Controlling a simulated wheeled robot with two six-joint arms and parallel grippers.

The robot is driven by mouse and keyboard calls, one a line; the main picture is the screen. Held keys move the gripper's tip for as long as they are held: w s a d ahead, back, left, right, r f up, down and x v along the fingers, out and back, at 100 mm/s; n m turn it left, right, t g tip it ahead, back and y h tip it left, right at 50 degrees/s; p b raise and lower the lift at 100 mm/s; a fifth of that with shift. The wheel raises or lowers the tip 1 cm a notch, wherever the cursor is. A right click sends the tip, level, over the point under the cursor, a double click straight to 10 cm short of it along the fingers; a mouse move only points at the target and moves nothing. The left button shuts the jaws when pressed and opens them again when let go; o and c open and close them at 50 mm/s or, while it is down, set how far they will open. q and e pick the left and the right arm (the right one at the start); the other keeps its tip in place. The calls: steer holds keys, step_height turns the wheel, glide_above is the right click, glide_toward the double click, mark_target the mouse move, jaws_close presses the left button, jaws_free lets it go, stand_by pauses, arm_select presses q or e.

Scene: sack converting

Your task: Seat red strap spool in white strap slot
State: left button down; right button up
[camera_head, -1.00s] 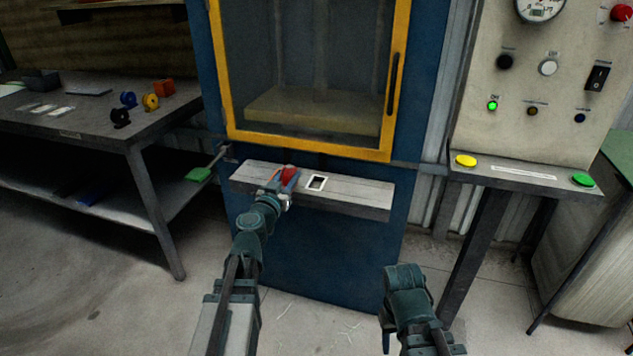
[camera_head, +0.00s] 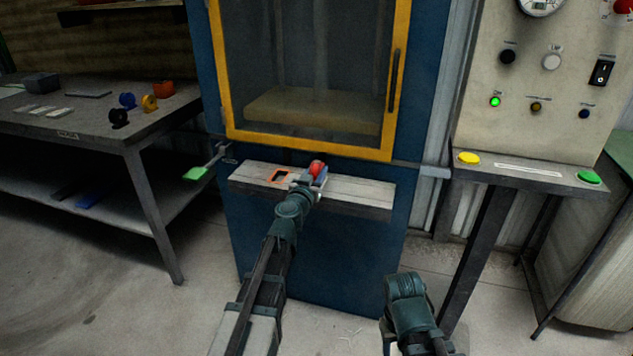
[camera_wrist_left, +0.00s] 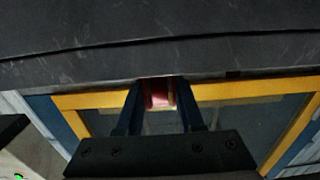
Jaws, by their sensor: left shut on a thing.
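The red strap spool (camera_head: 317,167) is in the jaws of my left gripper (camera_head: 314,177), over the right-centre part of the pale ledge (camera_head: 360,188) below the cabinet door. In the left wrist view the spool (camera_wrist_left: 158,94) sits between the two fingers of the left gripper (camera_wrist_left: 160,103). A red-outlined slot (camera_head: 281,177) shows empty on the ledge, just left of the gripper. The white-outlined slot is covered by my gripper and spool. I cannot tell whether the spool touches the ledge. My right arm shows low at right, but its jaws do not.
The yellow-framed cabinet door (camera_head: 310,150) stands shut behind the ledge. A green-ended lever (camera_head: 197,173) sticks out left of the ledge. A workbench (camera_head: 60,125) at left carries blue, black and yellow spools and an orange box. A control panel (camera_head: 535,110) stands at right.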

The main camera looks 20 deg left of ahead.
arm_select(q)
steer(key=shift+f+b, duration=0.35)
steer(key=shift+f, duration=0.45)
arm_select(e)
steer(key=shift+f, duration=0.8)
arm_select(q)
steer(key=shift+f, duration=0.2)
steer(key=c, duration=0.5)
jaws_free()
steer(key=shift+r, duration=0.1)
arm_select(e)
steer(key=shift+f, duration=0.15)
arm_select(q)
steer(key=shift+r, duration=0.1)
steer(key=shift+r, duration=0.1)
steer(key=s, duration=1.2)
steer(key=shift+a, duration=0.2)
